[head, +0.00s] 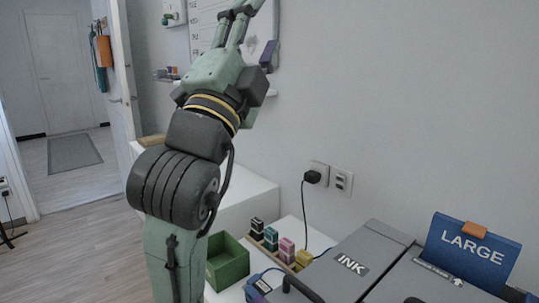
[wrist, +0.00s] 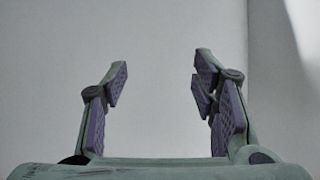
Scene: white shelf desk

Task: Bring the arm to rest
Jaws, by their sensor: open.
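My arm rises upright on the left side of the head view, with my gripper (head: 238,22) raised high in front of the wall and cut by the top edge. In the wrist view my gripper (wrist: 158,85) has its fingers spread wide apart with nothing between them. Only plain pale wall shows beyond the fingers. My gripper is well above the desk and touches nothing that I can see.
A green box (head: 228,262) stands beside my arm, near several small coloured blocks (head: 283,245). A grey case marked INK (head: 352,264) and a blue LARGE sign (head: 472,247) are at right. A whiteboard (head: 208,32) hangs behind my gripper. A doorway opens at left.

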